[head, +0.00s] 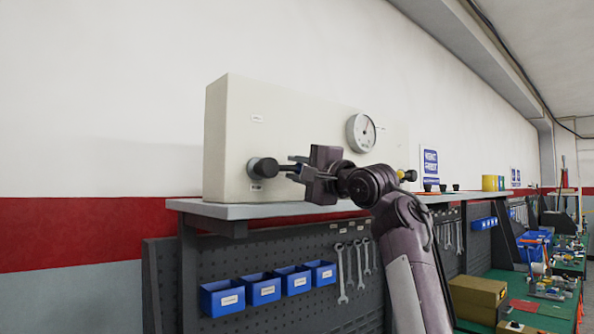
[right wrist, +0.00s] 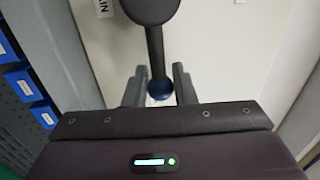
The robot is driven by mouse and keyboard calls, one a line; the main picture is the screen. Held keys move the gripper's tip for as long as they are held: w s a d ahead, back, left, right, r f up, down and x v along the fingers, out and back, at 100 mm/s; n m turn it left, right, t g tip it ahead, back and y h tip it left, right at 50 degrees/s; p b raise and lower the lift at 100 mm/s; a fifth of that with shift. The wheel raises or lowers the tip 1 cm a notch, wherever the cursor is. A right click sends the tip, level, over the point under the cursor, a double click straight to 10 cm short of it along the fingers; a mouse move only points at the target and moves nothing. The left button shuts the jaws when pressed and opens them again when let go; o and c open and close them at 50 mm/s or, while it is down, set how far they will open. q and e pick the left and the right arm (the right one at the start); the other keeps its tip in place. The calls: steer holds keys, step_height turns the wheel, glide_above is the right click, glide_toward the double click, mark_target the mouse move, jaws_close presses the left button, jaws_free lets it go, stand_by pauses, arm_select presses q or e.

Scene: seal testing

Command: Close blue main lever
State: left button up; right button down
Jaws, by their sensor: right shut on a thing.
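The blue main lever (right wrist: 156,50) shows in the right wrist view as a dark bar running from a round dark hub to a blue ball end. My right gripper (right wrist: 160,80) has one finger on each side of the blue ball and is shut on it. In the head view the lever's dark round hub (head: 263,168) sits low on the left of the pale box's front. My right gripper (head: 291,169) is just right of the hub there, and its fingers partly hide the lever. My left gripper is not in view.
The pale box (head: 230,135) carries a round gauge (head: 361,132) and stands on a grey shelf (head: 260,211). A yellow knob (head: 404,176) is to the right, beyond my right arm. Blue bins (head: 222,298) and wrenches (head: 342,272) hang on the pegboard below.

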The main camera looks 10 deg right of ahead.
steer(key=shift+f+m, duration=0.25)
steer(key=shift+m, duration=0.05)
steer(key=c, duration=1.5)
jaws_free()
steer(key=shift+w, duration=0.1)
steer(key=shift+c, duration=0.2)
steer(key=b+v, duration=0.4)
steer(key=v, duration=0.2)
steer(key=shift+f+b, duration=0.25)
steer(key=shift+b, duration=0.1)
steer(key=shift+v, duration=0.9)
steer(key=shift+r, duration=0.2)
